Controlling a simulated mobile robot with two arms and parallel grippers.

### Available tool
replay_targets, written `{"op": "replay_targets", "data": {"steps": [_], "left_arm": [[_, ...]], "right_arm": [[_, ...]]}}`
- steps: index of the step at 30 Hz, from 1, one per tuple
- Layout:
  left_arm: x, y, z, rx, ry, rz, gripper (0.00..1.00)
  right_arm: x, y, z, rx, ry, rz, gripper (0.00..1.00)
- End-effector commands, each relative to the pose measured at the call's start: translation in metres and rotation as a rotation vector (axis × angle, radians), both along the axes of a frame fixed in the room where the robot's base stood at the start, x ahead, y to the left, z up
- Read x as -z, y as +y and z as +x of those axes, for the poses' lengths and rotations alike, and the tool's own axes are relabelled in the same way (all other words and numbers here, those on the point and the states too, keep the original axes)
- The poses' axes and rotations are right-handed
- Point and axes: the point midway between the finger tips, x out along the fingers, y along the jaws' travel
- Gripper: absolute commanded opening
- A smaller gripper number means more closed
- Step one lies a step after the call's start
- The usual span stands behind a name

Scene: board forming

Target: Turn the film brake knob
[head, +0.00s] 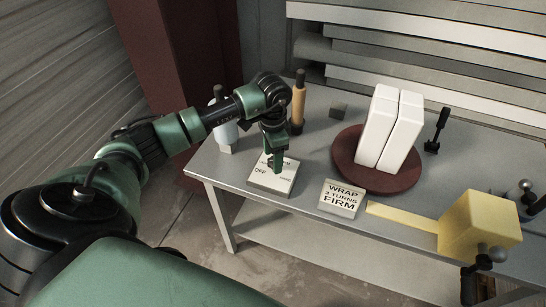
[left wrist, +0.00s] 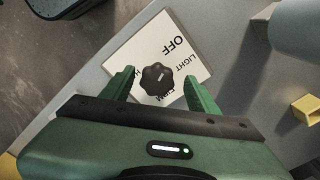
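The film brake knob (left wrist: 157,78) is a black, lobed knob with a small pale mark. It sits on a white plate (left wrist: 185,48) printed with OFF, LIGHT and other words partly covered. In the head view the plate (head: 284,184) lies near the table's front left edge, and my gripper hides most of the knob. My left gripper (head: 277,165) points down over the plate. In the left wrist view its open fingers (left wrist: 158,82) stand on either side of the knob, with visible gaps. I cannot tell which setting the mark points to. My right gripper is not in view.
A sign (head: 341,198) reads "WRAP 3 TURNS FIRM". Two white boxes (head: 378,128) stand on a red-brown turntable (head: 372,186). A yellow block (head: 485,225) with a yellow strip is at right. A white bottle (head: 226,133) and an orange-handled tool (head: 299,102) stand behind my gripper.

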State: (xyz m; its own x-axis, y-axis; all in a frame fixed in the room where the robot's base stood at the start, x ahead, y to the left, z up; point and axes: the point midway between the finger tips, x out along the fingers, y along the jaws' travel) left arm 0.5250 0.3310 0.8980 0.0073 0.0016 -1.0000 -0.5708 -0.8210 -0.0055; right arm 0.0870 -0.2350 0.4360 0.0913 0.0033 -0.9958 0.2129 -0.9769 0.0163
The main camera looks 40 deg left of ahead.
Motion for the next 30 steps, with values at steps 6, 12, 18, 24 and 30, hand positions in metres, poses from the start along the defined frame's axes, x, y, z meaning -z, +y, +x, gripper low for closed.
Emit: {"op": "replay_targets", "data": {"steps": [6, 12, 18, 24, 30], "left_arm": [[0.002, -0.001, -0.002, 0.004, 0.005, 0.000, 0.61], [-0.006, -0.001, -0.001, 0.005, 0.003, -0.002, 0.61], [-0.040, -0.002, 0.000, 0.005, 0.001, -0.003, 0.61], [-0.068, -0.001, -0.001, 0.003, 0.002, -0.002, 0.61], [-0.077, -0.001, -0.002, 0.003, 0.004, -0.001, 0.61]], "right_arm": [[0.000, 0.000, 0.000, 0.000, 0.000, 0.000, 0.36], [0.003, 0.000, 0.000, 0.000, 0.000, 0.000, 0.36], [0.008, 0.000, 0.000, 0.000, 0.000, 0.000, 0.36], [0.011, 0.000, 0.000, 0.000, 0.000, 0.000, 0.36], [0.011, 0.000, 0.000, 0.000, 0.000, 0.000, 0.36]]}}
